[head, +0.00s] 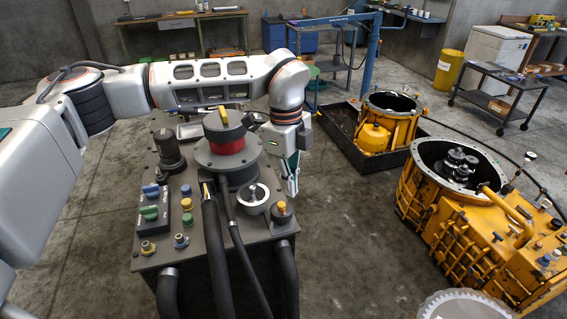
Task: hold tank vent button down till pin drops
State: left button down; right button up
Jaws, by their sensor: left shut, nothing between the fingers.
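A dark grey hydraulic unit (225,247) stands in front of me with several controls on its top. I cannot read which control is the tank vent button. A round silver cap (255,193) and a dark knob with a yellow pointer (281,211) sit at the right. My left gripper (293,189) points down, shut and empty, over the right edge, just behind the yellow-pointer knob. I cannot tell whether it touches anything. No pin is clearly identifiable. My right gripper is out of view.
A red-banded cylinder (225,135) rises from the unit, with a dark filter (170,150) to its left. Thick black hoses (217,250) run down the front. Yellow transmission housings (475,225) stand to the right. Floor between them is open.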

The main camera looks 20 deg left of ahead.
aim_at(281, 205)
pick_arm(q)
jog(key=shift+n+y, duration=0.4)
jog(key=shift+n, duration=0.2)
jog(key=a+f+b, duration=0.1)
jog(key=w+a+f+b, duration=0.1)
jog(key=f, duration=0.1)
jog(key=a+f+b, duration=0.1)
jog(key=shift+w+f, duration=0.25)
jog(key=shift+w, duration=0.15)
jog(key=shift+f+b, duration=0.3)
jog(key=shift+f+b, duration=0.5)
jog(key=shift+f, duration=0.65)
dwell(0.3)
jog(key=shift+s, duration=0.1)
dwell(0.9)
